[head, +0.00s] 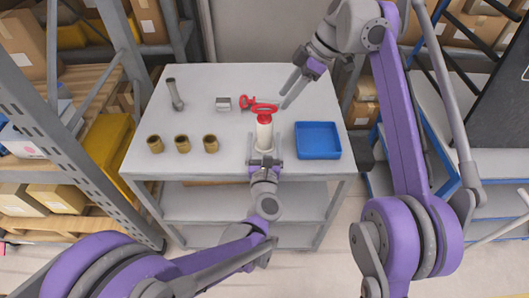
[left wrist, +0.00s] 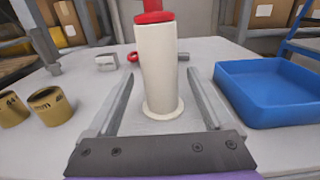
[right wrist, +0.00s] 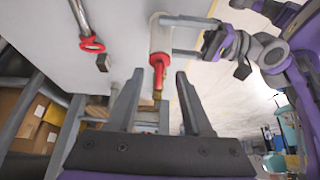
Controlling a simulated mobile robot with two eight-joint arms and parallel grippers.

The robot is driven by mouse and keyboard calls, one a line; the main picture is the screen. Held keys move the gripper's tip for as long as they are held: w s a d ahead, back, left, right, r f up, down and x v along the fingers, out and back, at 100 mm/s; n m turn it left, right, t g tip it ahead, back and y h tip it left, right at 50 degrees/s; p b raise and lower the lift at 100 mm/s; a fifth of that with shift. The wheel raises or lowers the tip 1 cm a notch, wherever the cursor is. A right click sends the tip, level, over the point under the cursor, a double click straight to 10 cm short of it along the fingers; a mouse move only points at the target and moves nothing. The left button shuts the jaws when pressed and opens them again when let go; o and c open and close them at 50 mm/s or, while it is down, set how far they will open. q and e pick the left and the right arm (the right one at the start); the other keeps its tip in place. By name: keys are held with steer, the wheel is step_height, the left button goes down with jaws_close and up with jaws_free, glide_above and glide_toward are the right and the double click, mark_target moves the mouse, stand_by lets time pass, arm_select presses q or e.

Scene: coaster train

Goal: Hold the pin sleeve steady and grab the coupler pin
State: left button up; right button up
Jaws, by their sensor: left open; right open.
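The white pin sleeve (head: 264,136) stands upright on the grey table, with a flange at its foot in the left wrist view (left wrist: 160,75). The red coupler pin (head: 264,113) sticks out of its top; the right wrist view shows its red shaft and yellowish tip (right wrist: 158,77). My left gripper (head: 264,160) is low at the near side, open, with one finger on either side of the sleeve and gaps visible. My right gripper (head: 284,98) is open and empty, above the table to the right of the pin. In its view (right wrist: 157,80), the pin shows between and beyond the fingers.
A blue tray (head: 318,140) stands right of the sleeve. A red-handled tool (head: 246,101) and a small grey block (head: 222,104) lie behind. Three brown rings (head: 182,144) stand at the left, with a grey metal rod (head: 175,94) beyond. Shelving flanks the table.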

arm_select(q)
steer(key=shift+w, duration=1.1)
